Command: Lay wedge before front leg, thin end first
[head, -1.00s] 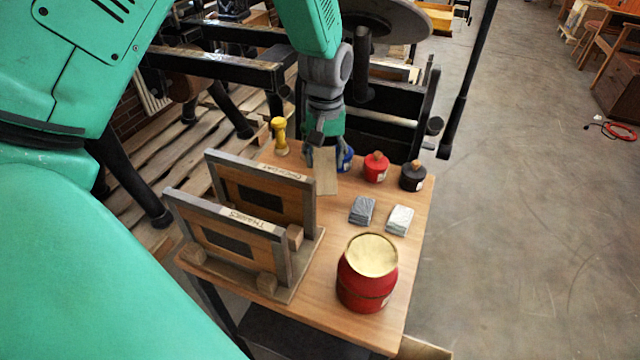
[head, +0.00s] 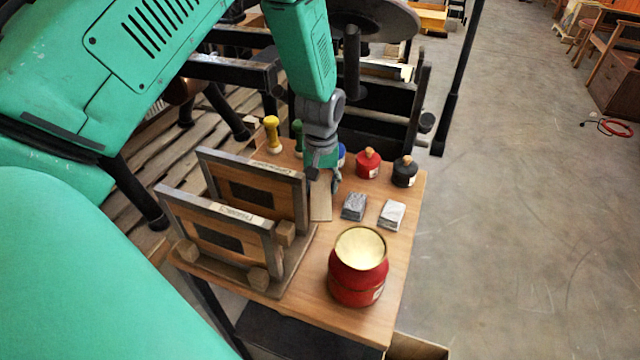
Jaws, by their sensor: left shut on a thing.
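My left gripper (head: 324,178) reaches down from the top of the head view over the small wooden table (head: 310,305). It is shut on a pale, flat-faced wooden piece (head: 321,203), which I take for the wedge. The wedge hangs beside the right end of the rear upright frame. Its thin end cannot be made out, nor whether it touches the table. Dark legs and beams of a press (head: 350,125) stand behind the table. I cannot tell which leg is the front leg. My right gripper is not in view.
Two upright framed boards (head: 215,235) stand on the table's left. A red tin (head: 358,275), grey block (head: 354,206), white block (head: 391,214), red jar (head: 367,163), black jar (head: 404,172) and partly hidden blue jar stand right. Yellow (head: 271,135) and green (head: 298,137) handled tools stand behind.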

